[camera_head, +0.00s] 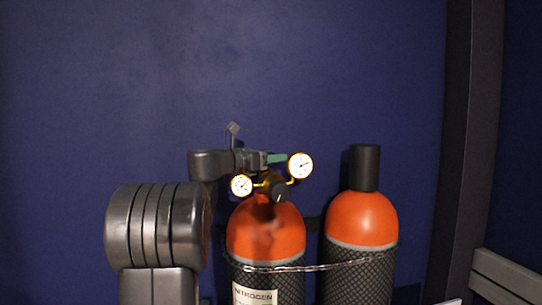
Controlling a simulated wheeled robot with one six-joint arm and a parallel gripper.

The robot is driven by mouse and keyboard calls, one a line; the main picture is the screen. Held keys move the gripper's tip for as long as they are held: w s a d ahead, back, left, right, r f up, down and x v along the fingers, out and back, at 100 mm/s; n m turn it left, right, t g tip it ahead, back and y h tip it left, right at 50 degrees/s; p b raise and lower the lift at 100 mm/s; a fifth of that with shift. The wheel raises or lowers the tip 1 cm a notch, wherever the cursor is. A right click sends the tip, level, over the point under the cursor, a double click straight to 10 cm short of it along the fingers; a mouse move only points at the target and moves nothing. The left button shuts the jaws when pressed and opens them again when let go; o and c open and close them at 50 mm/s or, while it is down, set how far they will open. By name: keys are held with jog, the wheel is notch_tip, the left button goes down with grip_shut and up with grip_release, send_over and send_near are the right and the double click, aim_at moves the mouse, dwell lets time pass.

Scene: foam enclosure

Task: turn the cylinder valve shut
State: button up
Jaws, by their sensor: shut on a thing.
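The nitrogen cylinder (265,228) has an orange shoulder, dark netting and a white label reading NITROGEN. On its top sits a brass regulator with a left gauge (241,185), a right gauge (300,166) and a black knob (280,191). A green part (278,158), apparently the valve's handwheel seen edge-on, shows just above the regulator. My gripper (264,160) reaches in from the left at that height and is shut on the green part. The fingertips are small and dark, and their exact contact is hard to make out. My arm hides the area left of the valve.
A second orange cylinder (361,220) with a black cap (365,168) stands close on the right. A chain (320,268) runs across both cylinders. A dark blue wall (120,80) is behind, with a dark post (467,140) and a grey slatted thing (505,278) at right. The space above is clear.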

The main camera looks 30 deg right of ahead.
jog(key=m+g+p, duration=0.1)
jog(key=g+p, duration=0.1)
jog(key=m+g+p, duration=0.1)
jog(key=g+p, duration=0.1)
jog(key=p, duration=0.1)
jog(key=shift+s+r, duration=0.1)
jog(key=shift+r, duration=0.25)
jog(key=m+g+p, duration=0.2)
jog(key=p, duration=0.1)
jog(key=shift+s+g, duration=0.15)
jog(key=shift+g, duration=0.25)
jog(key=m+g, duration=0.2)
jog(key=m+g+y+p, duration=0.1)
jog(key=g, duration=0.1)
jog(key=shift+s+f, duration=0.25)
jog(key=shift+f, duration=0.1)
jog(key=shift+s+a+m+g+y, duration=0.1)
jog(key=shift+s+m+g+y, duration=0.05)
jog(key=shift+m+g+y, duration=0.7)
jog(key=shift+s+a+m+g+y, duration=0.1)
jog(key=shift+m+g+y, duration=0.45)
jog(key=shift+g, duration=0.6)
jog(key=shift+m, duration=0.3)
jog(key=o, duration=1)
jog(key=shift+c, duration=0.2)
